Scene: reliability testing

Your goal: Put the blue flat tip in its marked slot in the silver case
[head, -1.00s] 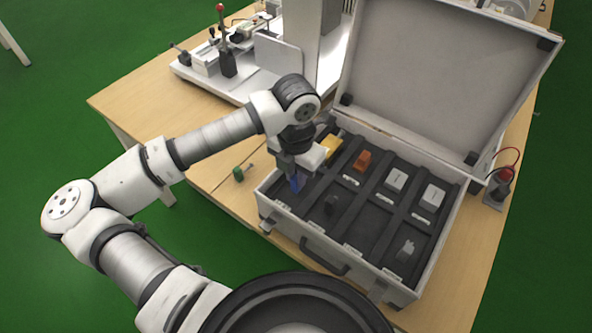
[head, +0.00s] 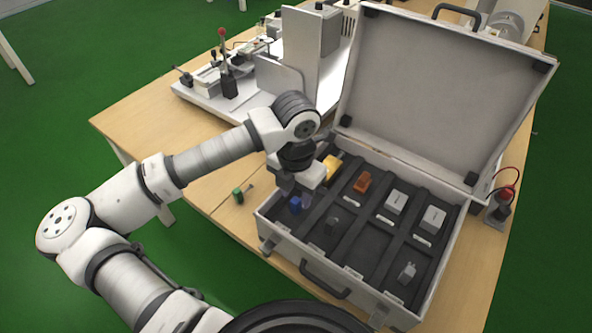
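The blue flat tip (head: 295,204) is a small blue piece in the front-left compartment of the silver case (head: 283,236). My gripper (head: 298,194) is just above that compartment, pointing down. Its fingers look spread, one above and left of the blue tip and one to its right. The upper part of the tip is partly hidden by the gripper. I cannot tell whether the tip is fully seated or upright. The marking of its slot is not readable.
Other compartments hold a yellow piece (head: 332,167), an orange piece (head: 362,182), white blocks (head: 396,201) and grey pieces (head: 408,271). The raised lid (head: 440,95) stands behind.

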